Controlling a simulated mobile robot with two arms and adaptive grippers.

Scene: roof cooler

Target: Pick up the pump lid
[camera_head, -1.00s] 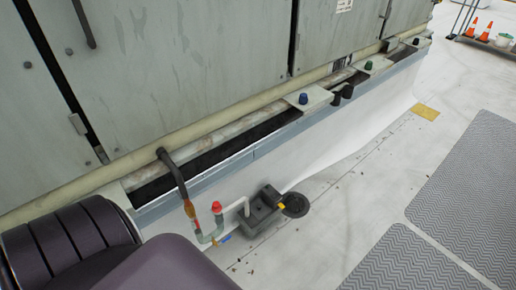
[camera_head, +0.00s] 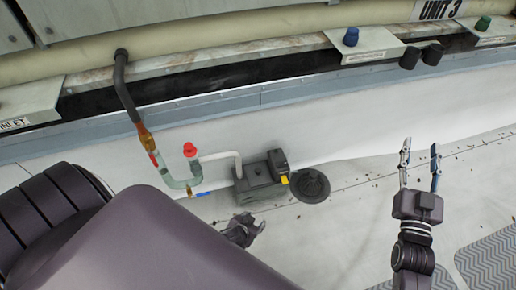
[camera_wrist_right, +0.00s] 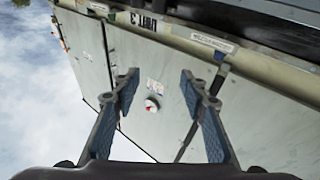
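The pump (camera_head: 256,190) is a dark grey box on the white roof floor near the middle of the head view. Its lid (camera_head: 262,172) appears to be the dark top face, seated on the box; I cannot make out its edges clearly. My left gripper (camera_head: 248,231) is just in front of the pump, apart from it and partly hidden by my own arm; its finger opening is unclear. My right gripper (camera_head: 419,150) is to the right of the pump, fingers apart and empty. It also shows open in the right wrist view (camera_wrist_right: 160,77), facing the cooler's panels.
A round dark drain (camera_head: 310,186) lies right beside the pump. A pipe with a red-capped fitting (camera_head: 189,149) stands at the pump's left. The cooler's ledge (camera_head: 240,99) runs behind. Floor between drain and right gripper is clear. Grey mats (camera_head: 490,258) lie front right.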

